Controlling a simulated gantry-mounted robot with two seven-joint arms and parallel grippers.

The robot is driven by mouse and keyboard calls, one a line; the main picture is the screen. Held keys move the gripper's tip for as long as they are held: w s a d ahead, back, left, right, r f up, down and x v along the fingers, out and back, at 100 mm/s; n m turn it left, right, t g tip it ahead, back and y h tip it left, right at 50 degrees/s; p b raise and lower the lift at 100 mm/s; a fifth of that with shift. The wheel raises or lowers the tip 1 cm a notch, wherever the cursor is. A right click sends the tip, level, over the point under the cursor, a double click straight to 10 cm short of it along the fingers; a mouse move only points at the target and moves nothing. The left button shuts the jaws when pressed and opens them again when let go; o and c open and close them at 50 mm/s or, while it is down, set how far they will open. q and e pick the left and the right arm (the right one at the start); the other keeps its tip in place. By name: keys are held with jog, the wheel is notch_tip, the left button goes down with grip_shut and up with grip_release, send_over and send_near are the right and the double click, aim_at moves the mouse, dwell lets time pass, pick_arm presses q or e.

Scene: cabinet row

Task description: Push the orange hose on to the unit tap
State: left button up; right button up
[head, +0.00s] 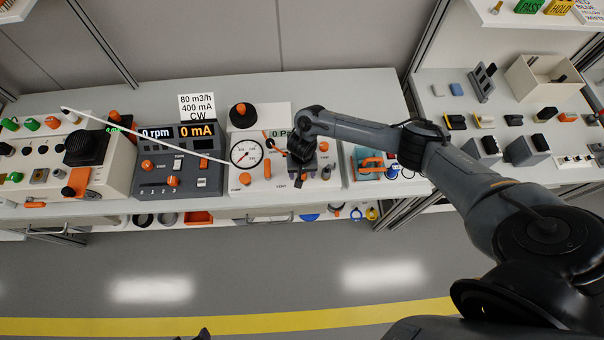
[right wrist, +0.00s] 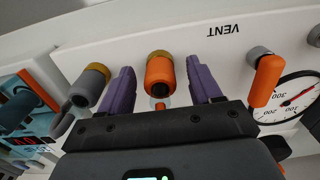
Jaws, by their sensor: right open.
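My right gripper (head: 302,168) is over the front of the white unit (head: 240,184), right of its round gauge. In the right wrist view its two purple fingers (right wrist: 157,88) are open, one on each side of a short orange hose end (right wrist: 160,75), with gaps between. Behind the orange piece is a brass collar (right wrist: 158,57) on the white face; I cannot tell how far the orange piece sits on it. A grey hose end with a brass collar (right wrist: 97,72) is to the left. Small dark tips, perhaps my left gripper (head: 204,333), show at the bottom edge of the head view.
An orange lever (right wrist: 267,80) and the gauge (right wrist: 293,97) are right of the fingers. A teal box (head: 370,164) stands right of the unit, a dark grey control box (head: 180,165) left. A thin white rod (head: 140,133) slants over the left bench.

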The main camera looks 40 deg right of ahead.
jog(key=c, duration=1)
jog(key=shift+r, duration=0.15)
jog(key=shift+r, duration=0.45)
jog(key=r+p, duration=0.1)
jog(key=r, duration=0.2)
jog(key=shift+s+d+r+p, duration=0.1)
jog(key=shift+s+r+p, duration=0.2)
jog(key=shift+s+p, duration=0.05)
jog(key=s+d+r+p, duration=0.2)
jog(key=s+r, duration=0.4)
jog(key=s, duration=0.4)
jog(key=shift+s+d+r+p, duration=0.15)
jog(key=shift+s+d+p, duration=0.2)
jog(key=shift+d, duration=0.1)
jog(key=shift+w+a, duration=0.1)
jog(key=shift+w, duration=0.05)
